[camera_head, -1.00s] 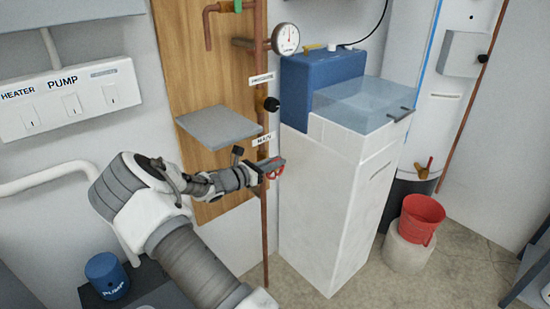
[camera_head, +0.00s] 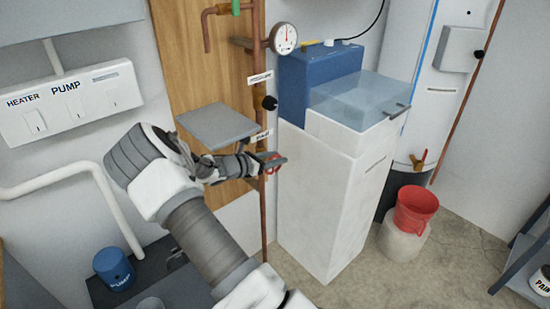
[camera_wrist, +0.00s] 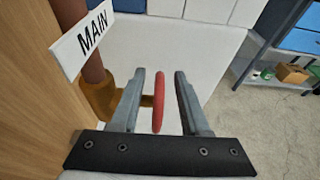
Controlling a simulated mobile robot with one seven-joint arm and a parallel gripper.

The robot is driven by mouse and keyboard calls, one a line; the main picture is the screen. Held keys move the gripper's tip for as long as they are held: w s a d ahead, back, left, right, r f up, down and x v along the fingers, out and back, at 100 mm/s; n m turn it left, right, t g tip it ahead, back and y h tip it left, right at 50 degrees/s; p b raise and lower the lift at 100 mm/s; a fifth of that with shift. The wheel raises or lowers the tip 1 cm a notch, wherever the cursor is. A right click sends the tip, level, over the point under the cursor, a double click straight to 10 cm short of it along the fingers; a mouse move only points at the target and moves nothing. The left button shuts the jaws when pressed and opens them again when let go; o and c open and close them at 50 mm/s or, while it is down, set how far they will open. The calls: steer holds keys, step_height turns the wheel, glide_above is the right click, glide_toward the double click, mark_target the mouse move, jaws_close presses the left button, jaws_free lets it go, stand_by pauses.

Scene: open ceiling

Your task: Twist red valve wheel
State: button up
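The red valve wheel (camera_wrist: 158,101) shows edge-on in the wrist view, on a brass valve body (camera_wrist: 100,97) on the copper pipe. My gripper (camera_wrist: 166,78) is open, with one finger on each side of the wheel and a visible gap to both. In the head view, my gripper (camera_head: 272,160) is at the pipe below the grey shelf, and the wheel (camera_head: 272,167) is mostly hidden behind it.
A white "MAIN" tag (camera_wrist: 85,40) hangs on the pipe beside the left finger. A white cabinet (camera_head: 320,205) stands close to the right. A grey shelf (camera_head: 218,126) juts out above my wrist. A pressure gauge (camera_head: 284,38) is higher up.

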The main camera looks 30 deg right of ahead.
steer(key=shift+r, duration=0.1)
steer(key=shift+a+r, duration=0.1)
steer(key=shift+a, duration=0.2)
steer(key=s+a+p, duration=0.2)
steer(key=a+p, duration=0.1)
steer(key=a, duration=1.1)
steer(key=shift+r, duration=0.25)
